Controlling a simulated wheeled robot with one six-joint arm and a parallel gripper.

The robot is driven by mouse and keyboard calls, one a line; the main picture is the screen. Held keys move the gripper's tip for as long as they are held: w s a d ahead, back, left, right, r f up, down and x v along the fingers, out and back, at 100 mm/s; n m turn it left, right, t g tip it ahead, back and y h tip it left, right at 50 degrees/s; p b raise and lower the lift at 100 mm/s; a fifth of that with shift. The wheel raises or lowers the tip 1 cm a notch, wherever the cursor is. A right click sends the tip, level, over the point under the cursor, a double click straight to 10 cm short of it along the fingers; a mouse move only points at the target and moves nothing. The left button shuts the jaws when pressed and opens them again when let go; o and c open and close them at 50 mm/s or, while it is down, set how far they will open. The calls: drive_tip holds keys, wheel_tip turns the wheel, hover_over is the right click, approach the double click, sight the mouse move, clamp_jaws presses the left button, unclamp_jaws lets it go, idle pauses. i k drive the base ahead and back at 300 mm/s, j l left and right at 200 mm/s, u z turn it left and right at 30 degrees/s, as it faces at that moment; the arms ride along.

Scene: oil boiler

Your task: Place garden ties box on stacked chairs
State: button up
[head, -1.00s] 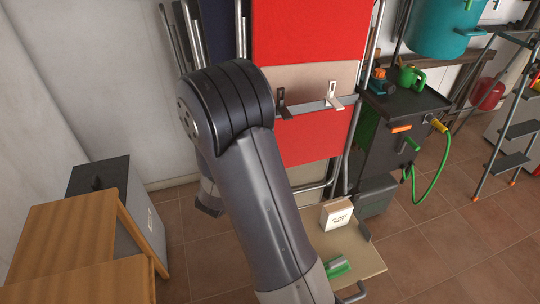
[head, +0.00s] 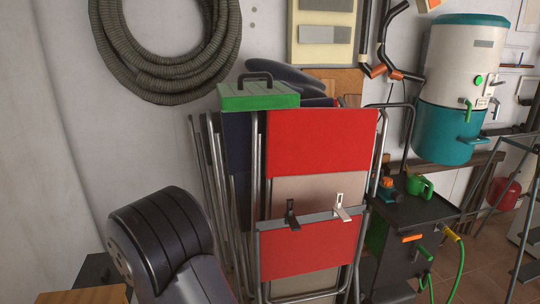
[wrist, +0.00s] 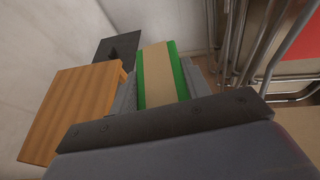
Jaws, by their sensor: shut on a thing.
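My gripper (wrist: 160,84) is shut on a green box with a tan middle band, the garden ties box (wrist: 157,70), in the wrist view. The box sits between the two grey fingers, and no lettering on it is readable. The gripper and box are out of the head view, where only my dark arm shows at lower left. The stacked chairs (head: 318,142) are folded upright against the wall, with red and beige fabric and metal tubes. In the wrist view, their tubes (wrist: 240,40) stand right of the held box, apart from it.
A green case with a dark handle (head: 259,95) and a dark curved object (head: 290,77) are at the chairs' top. A coiled hose (head: 165,50) hangs above. A black cart (head: 415,212) stands right. A wooden surface (wrist: 75,110) and dark box (wrist: 118,47) lie left of my gripper.

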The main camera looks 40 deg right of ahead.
sight(322, 104)
drive_tip(key=k+l+u, duration=0.1)
drive_tip(key=l+u, duration=0.15)
drive_tip(key=l, duration=0.15)
drive_tip(key=k+l+u, duration=0.1)
drive_tip(key=l+u, duration=0.15)
drive_tip(key=k+l+u, duration=0.25)
drive_tip(key=l, duration=0.2)
drive_tip(key=k+l, duration=0.15)
drive_tip(key=l, duration=0.25)
drive_tip(key=k+l+u, duration=0.1)
drive_tip(key=l, duration=0.25)
drive_tip(key=k+l+u, duration=0.1)
drive_tip(key=k+l, duration=0.4)
drive_tip(key=l, duration=0.2)
